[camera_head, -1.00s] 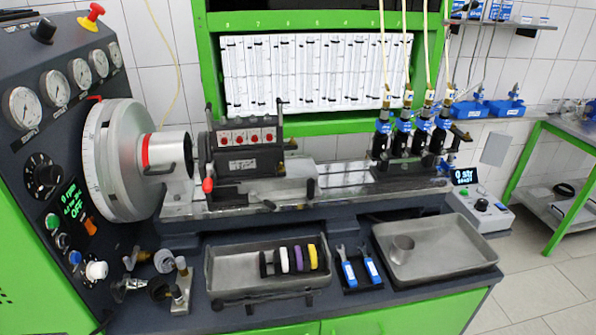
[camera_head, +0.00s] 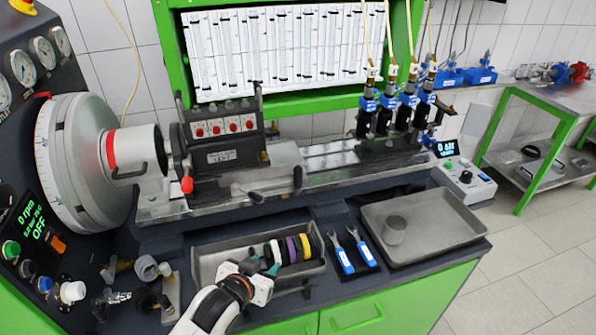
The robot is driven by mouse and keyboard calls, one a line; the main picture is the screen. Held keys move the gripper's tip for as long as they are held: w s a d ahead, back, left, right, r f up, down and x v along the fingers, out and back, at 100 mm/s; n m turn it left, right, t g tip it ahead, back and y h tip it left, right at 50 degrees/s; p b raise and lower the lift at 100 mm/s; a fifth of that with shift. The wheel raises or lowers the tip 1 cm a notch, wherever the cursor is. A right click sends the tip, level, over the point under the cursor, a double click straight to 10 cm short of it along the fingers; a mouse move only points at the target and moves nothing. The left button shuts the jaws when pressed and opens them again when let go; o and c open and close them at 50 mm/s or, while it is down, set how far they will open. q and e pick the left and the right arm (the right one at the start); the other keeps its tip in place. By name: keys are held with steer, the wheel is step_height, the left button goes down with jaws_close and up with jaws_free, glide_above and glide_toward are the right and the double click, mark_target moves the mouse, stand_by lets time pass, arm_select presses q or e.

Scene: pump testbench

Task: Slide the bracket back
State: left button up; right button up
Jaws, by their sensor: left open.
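The dark bracket block (camera_head: 222,158) with a row of red-marked outlets stands on the metal rail bed (camera_head: 330,161), beside the silver drive coupling on its left. A red-tipped lever (camera_head: 187,184) hangs at its front left. A grey clamp plate with dark handles (camera_head: 262,183) sits on the bed just right of and in front of the block. My left gripper (camera_head: 268,262) is open and over the left tray, near the coloured rings, well below and in front of the bracket. It appears empty, though its fingertips are small and partly blend with the tray. My right gripper does not show.
The left tray (camera_head: 208,262) holds several coloured rings. Two blue-handled wrenches (camera_head: 352,252) lie beside it. Several blue injectors (camera_head: 390,112) stand at the bed's right end. The middle of the bed looks free.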

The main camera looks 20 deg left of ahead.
mark_target(296, 175)
arm_select(q)
steer(key=w+r+m+t+h, duration=0.1)
steer(key=w+r+t+h, duration=0.2)
steer(key=w+r+t, duration=0.6)
steer(key=w+g, duration=0.1)
steer(key=w, duration=0.3)
steer(key=w+d+r+g+p, duration=0.1)
steer(key=w, duration=0.4)
steer(key=w+g+p, duration=0.1)
steer(key=w, duration=0.3)
steer(key=shift+w+d+r, duration=0.15)
steer(key=shift+d+r, duration=0.05)
steer(key=shift+c, duration=0.5)
jaws_close()
